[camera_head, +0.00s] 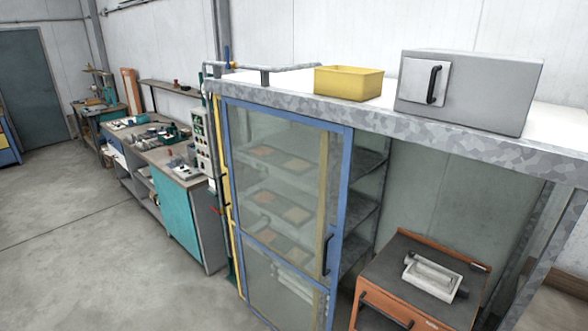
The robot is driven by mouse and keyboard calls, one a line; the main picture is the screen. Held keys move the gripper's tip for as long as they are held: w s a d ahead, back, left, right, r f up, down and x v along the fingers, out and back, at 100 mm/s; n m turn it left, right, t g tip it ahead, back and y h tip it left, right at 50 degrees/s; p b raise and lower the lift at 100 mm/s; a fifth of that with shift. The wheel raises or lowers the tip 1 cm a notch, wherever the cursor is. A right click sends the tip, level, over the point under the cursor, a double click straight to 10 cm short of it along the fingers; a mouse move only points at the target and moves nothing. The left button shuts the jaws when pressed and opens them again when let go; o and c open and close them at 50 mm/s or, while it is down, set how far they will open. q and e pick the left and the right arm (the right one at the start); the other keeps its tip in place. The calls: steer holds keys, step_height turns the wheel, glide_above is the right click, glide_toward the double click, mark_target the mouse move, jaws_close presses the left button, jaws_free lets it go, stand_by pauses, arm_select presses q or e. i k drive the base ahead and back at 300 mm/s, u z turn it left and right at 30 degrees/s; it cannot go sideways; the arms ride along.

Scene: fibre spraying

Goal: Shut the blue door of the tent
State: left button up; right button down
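The blue door (348,185) is a clear-panelled door in a blue frame, in the middle of the head view. It stands upright at the front of the tent, below the white top. Its left side is beside a yellow post (226,180). A dark handle (327,255) is on its right side. A second yellow upright shows through the panel, left of the door's right edge, so the door looks ajar, swung outward. Shelves with flat orange-brown pieces (280,160) show behind the panel. Neither of my grippers is in view.
A yellow bin (348,83) and a grey box (468,92) with a black handle stand on the white top. An orange-framed cabinet (400,285) with a light device (434,277) stands right of the door. A workbench (165,150) is at left. The floor (90,240) at front left is clear.

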mark_target(334, 247)
steer(key=u, duration=1.65)
steer(key=i, duration=2.6)
steer(key=z, duration=3)
